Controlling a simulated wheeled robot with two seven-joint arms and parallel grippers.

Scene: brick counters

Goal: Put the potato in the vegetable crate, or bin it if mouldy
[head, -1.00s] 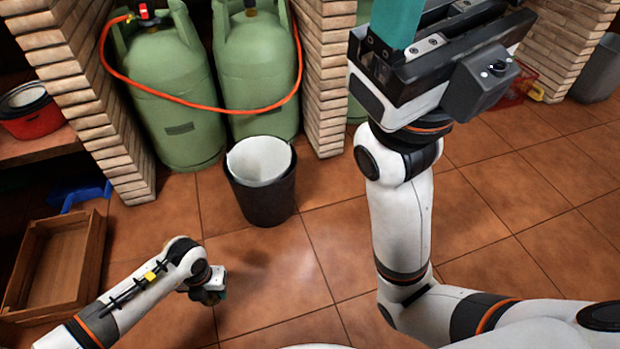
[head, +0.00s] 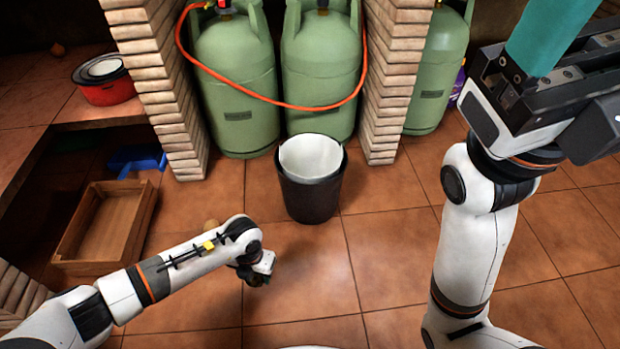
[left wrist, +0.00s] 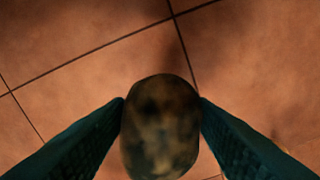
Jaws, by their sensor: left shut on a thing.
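The potato (left wrist: 160,127) sits between the two teal fingers of my left gripper (left wrist: 160,125) in the left wrist view. It is brown with dark, blotchy patches that look like mould. In the head view my left gripper (head: 261,275) is low over the floor, in front of and left of the bin; the potato cannot be made out there. The black bin (head: 309,198) with a white liner stands upright on the floor. The wooden crate (head: 140,232) lies at the left and looks empty. My right gripper (head: 550,35) is at upper right, its fingertips out of clear view.
Green gas bottles (head: 237,85) with an orange hose stand behind the bin, between brick pillars (head: 160,80). A blue dustpan (head: 137,160) lies behind the crate. A red pot (head: 105,85) stands on the left shelf.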

